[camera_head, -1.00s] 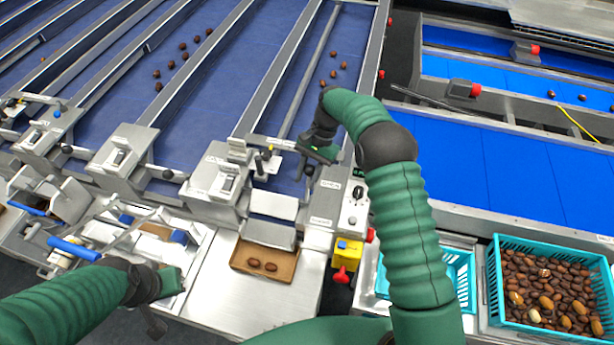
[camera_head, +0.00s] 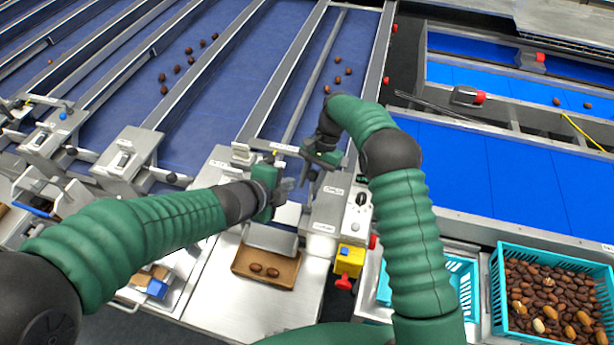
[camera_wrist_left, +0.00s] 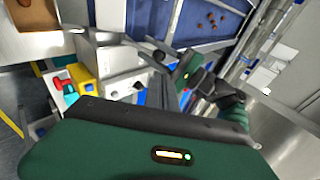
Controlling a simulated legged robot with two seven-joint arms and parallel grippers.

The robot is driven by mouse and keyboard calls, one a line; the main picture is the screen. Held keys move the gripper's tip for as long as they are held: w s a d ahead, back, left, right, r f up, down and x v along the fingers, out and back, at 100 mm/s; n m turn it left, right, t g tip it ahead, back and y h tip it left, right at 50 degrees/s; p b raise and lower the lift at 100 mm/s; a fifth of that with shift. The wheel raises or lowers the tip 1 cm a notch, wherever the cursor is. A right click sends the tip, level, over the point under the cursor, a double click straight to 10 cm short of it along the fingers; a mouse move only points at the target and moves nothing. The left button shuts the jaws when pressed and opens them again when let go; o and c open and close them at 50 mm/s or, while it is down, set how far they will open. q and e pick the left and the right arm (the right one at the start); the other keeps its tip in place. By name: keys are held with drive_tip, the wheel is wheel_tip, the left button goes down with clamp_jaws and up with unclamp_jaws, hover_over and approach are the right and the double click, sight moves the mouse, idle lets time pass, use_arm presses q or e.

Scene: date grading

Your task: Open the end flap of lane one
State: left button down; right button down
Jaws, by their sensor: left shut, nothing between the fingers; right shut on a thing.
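The rightmost lane (camera_head: 350,40) has a blue bed with a few dates on it and ends at a metal end section. A sloped metal plate (camera_head: 270,239) at that end stands above a brown tray; I cannot tell whether it is the flap itself. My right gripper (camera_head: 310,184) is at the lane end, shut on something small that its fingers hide. My left gripper (camera_head: 287,192) is shut and empty, just left of the right one, over the end section. The right gripper also shows in the left wrist view (camera_wrist_left: 192,85).
A yellow box with a red knob (camera_head: 348,260) stands right of the lane end. A teal crate (camera_head: 497,290) full of dates is at lower right. Blue belts (camera_head: 480,170) run on the right.

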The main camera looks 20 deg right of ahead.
sight(311, 174)
use_arm(q)
drive_tip(key=x, duration=1.2)
drive_tip(key=shift+w+d+f, duration=0.15)
drive_tip(key=shift+w+f, duration=0.05)
drive_tip(key=shift+f, duration=0.1)
use_arm(e)
drive_tip(key=shift+w+r, duration=0.2)
drive_tip(key=shift+r, duration=0.1)
use_arm(q)
drive_tip(key=shift+w, duration=0.1)
drive_tip(key=shift+w+d+f, duration=0.3)
drive_tip(key=shift+w+f, duration=0.05)
drive_tip(key=shift+w, duration=0.15)
drive_tip(key=shift+d, duration=0.1)
use_arm(e)
drive_tip(key=shift+s+a+f, duration=0.1)
drive_tip(key=shift+s+a, duration=0.05)
drive_tip(key=shift+a, duration=0.1)
use_arm(q)
drive_tip(key=shift+d, duration=0.15)
use_arm(e)
drive_tip(key=c, duration=1.1)
unclamp_jaws()
drive_tip(key=shift+d+f, duration=0.1)
drive_tip(key=shift+d, duration=0.15)
drive_tip(key=shift+o, duration=0.2)
drive_tip(key=shift+a, duration=0.1)
